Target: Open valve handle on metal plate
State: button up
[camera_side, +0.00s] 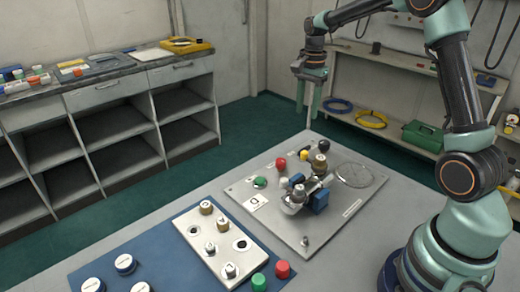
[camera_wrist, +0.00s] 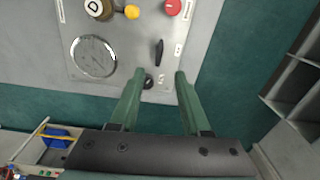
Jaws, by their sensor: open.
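The metal plate (camera_side: 270,219) lies on the bench in the side view, and part of it shows in the wrist view (camera_wrist: 130,62). It bears a valve body with a blue part (camera_side: 320,203) near its middle. A narrow black handle (camera_wrist: 159,52) stands near the plate's edge in the wrist view; a black knob (camera_side: 323,146) shows at the far edge in the side view. I cannot tell which one is the task's valve handle. My gripper (camera_side: 306,112) is open and empty, above the plate's far edge. Its fingers (camera_wrist: 159,76) point towards the black handle without touching it.
The plate also carries a red knob (camera_side: 281,163), a yellow knob (camera_side: 304,154), a brass knob (camera_side: 319,163) and a round gauge (camera_side: 355,175). A blue panel (camera_side: 170,262) with several knobs lies at the front left. Shelves (camera_side: 110,120) stand behind on the left.

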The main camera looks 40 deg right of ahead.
jog(key=shift+m, duration=0.5)
jog(key=f, duration=0.9)
jog(key=d+f, duration=0.1)
jog(key=f, duration=0.3)
jog(key=shift+w+f, duration=0.25)
grip_shut()
